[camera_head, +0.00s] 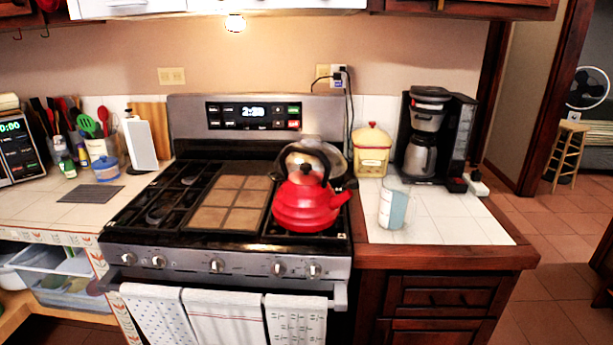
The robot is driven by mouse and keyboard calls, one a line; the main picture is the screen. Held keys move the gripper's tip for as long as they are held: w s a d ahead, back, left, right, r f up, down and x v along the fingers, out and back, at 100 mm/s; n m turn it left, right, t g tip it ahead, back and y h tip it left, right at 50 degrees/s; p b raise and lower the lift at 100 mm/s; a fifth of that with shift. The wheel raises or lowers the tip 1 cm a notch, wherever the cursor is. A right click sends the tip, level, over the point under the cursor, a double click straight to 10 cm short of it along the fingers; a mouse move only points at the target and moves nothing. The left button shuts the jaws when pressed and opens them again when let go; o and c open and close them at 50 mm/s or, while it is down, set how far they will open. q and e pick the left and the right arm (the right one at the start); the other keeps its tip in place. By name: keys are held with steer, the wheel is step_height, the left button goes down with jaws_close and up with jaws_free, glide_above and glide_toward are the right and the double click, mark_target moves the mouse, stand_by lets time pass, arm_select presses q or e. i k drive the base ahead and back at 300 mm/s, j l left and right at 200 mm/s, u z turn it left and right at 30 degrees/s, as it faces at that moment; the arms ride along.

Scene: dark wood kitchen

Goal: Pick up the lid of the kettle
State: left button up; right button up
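A red kettle (307,209) stands upright on the right-hand burner of the stove. Its dark arched handle (291,150) rises over the top. The lid (307,181) appears to sit on top of the kettle under the handle, with a dark knob, though its rim is hard to make out. The spout points to the right. Neither of my grippers is in view.
The stove (118,240) has a griddle (232,200) in its middle. Towels (225,317) hang at the stove front. The space above the kettle is clear.

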mark_target(305, 175)
steer(key=i+l+u, duration=0.1)
steer(key=i+l, duration=0.6)
steer(key=l, duration=0.15)
